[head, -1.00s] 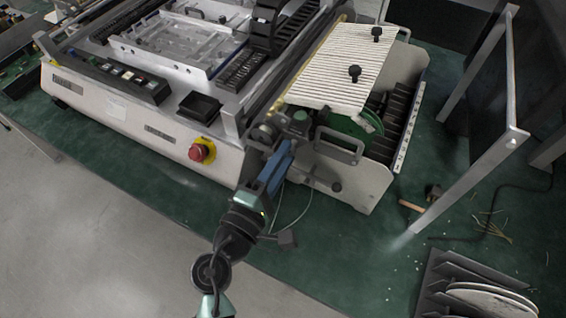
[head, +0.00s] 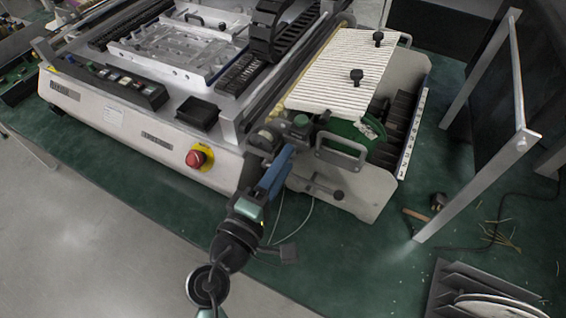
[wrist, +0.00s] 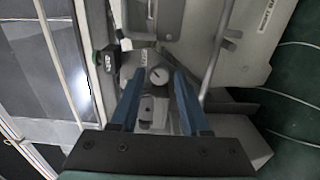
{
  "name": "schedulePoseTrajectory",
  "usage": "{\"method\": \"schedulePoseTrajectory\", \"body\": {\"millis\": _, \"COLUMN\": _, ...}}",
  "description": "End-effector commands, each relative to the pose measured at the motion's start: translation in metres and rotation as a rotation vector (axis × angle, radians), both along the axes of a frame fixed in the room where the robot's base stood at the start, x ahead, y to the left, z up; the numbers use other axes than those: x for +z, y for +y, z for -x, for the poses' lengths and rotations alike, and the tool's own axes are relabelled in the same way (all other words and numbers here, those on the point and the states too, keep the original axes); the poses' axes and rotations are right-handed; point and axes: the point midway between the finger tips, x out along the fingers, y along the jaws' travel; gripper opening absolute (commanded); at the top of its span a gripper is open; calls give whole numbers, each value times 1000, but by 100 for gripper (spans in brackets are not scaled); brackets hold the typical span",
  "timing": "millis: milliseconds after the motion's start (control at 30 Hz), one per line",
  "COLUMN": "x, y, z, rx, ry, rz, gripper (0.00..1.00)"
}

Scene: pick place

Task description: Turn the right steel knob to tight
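A small round steel knob (wrist: 158,75) with a dark slot-like mark shows in the wrist view, on a grey block of the machine. My gripper (wrist: 158,84) has two blue fingers standing apart, with the knob in view between their tips. I cannot tell whether the tips are level with the knob or short of it, and no contact is visible. In the head view, my gripper (head: 282,160) is at the machine's front, left of a steel handle. The gripper hides the knob there.
The white and grey machine (head: 165,140) carries a red stop button (head: 196,158) left of my gripper. A steel handle (head: 341,150) and a ribbed white cover (head: 335,85) are to the right. A hammer (head: 437,201) lies on the green floor near a metal frame.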

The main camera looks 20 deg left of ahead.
Motion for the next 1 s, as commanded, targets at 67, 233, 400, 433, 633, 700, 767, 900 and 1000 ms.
{"method": "schedulePoseTrajectory", "body": {"millis": 67, "x": 0, "y": 0, "z": 0, "rx": 0, "ry": 0, "rz": 1, "gripper": 61}}
{"method": "schedulePoseTrajectory", "body": {"millis": 233, "x": 0, "y": 0, "z": 0, "rx": 0, "ry": -1, "rz": 1, "gripper": 61}}
{"method": "schedulePoseTrajectory", "body": {"millis": 400, "x": 0, "y": 0, "z": 3, "rx": 1, "ry": 0, "rz": 2, "gripper": 61}}
{"method": "schedulePoseTrajectory", "body": {"millis": 433, "x": -1, "y": 0, "z": 5, "rx": 1, "ry": 0, "rz": 2, "gripper": 61}}
{"method": "schedulePoseTrajectory", "body": {"millis": 633, "x": -3, "y": 2, "z": 38, "rx": 4, "ry": 2, "rz": 3, "gripper": 61}}
{"method": "schedulePoseTrajectory", "body": {"millis": 700, "x": -3, "y": 2, "z": 54, "rx": 4, "ry": 3, "rz": 2, "gripper": 61}}
{"method": "schedulePoseTrajectory", "body": {"millis": 767, "x": -3, "y": 3, "z": 68, "rx": 4, "ry": 2, "rz": 2, "gripper": 61}}
{"method": "schedulePoseTrajectory", "body": {"millis": 900, "x": -3, "y": 4, "z": 97, "rx": 4, "ry": 2, "rz": 3, "gripper": 61}}
{"method": "schedulePoseTrajectory", "body": {"millis": 1000, "x": -2, "y": 4, "z": 113, "rx": 3, "ry": 2, "rz": 1, "gripper": 61}}
